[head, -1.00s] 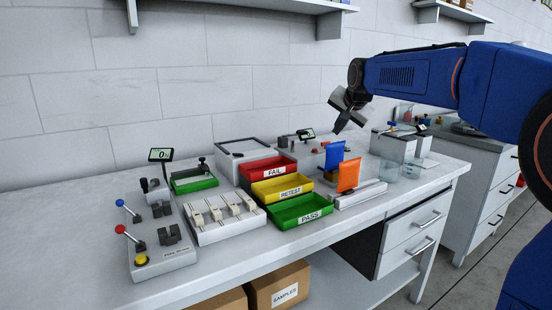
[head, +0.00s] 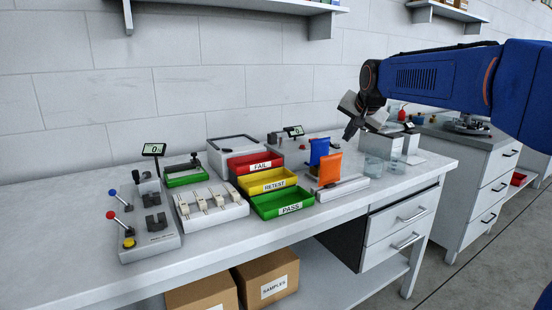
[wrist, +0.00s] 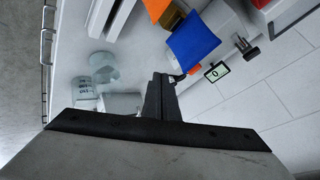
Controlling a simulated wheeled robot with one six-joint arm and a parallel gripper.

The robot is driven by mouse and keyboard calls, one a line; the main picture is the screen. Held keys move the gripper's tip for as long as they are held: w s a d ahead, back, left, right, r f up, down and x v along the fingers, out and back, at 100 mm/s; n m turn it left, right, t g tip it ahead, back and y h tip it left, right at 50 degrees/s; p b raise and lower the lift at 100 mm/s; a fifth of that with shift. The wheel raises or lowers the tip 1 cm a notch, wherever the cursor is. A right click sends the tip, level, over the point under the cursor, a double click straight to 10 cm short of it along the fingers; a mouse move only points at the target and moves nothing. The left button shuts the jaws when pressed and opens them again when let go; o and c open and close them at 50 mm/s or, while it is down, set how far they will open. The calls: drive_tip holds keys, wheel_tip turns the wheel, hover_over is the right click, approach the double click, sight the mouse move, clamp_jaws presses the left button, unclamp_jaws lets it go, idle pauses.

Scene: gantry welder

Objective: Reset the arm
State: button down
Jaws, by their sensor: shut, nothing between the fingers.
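My blue arm reaches in from the right in the head view. My gripper (head: 350,131) hangs above the right part of the bench (head: 100,220), apart from everything on it. Its dark fingers are together and hold nothing; they also show in the wrist view (wrist: 160,95). Left of and below it stand a blue pouch (head: 318,150) and an orange pouch (head: 330,168) in a white holder (head: 342,189). The blue pouch also shows near the fingers in the wrist view (wrist: 193,42).
Red FAIL (head: 256,163), yellow RETEST (head: 267,181) and green PASS (head: 282,203) trays stand mid-bench. A white fixture (head: 210,212) and a lever panel (head: 150,244) are at left. Glass beakers (head: 374,166) stand below my gripper. A shelf (head: 230,8) is on the wall.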

drive_tip(key=s+d+f+n+g, duration=0.1)
drive_tip(key=s+d+f+n, duration=0.1)
drive_tip(key=s+f, duration=0.6)
drive_tip(key=s+d+f+n+g, duration=0.1)
drive_tip(key=s+f, duration=0.8)
drive_tip(key=s, duration=1.3)
drive_tip(key=s+d+f+n+g, duration=0.2)
drive_tip(key=s+f+n, duration=0.2)
drive_tip(key=s+f, duration=0.4)
drive_tip(key=s, duration=0.7)
drive_tip(key=shift+s+d+f+h, duration=0.15)
drive_tip(key=shift+d+h, duration=0.25)
drive_tip(key=c, duration=2.5)
unclamp_jaws()
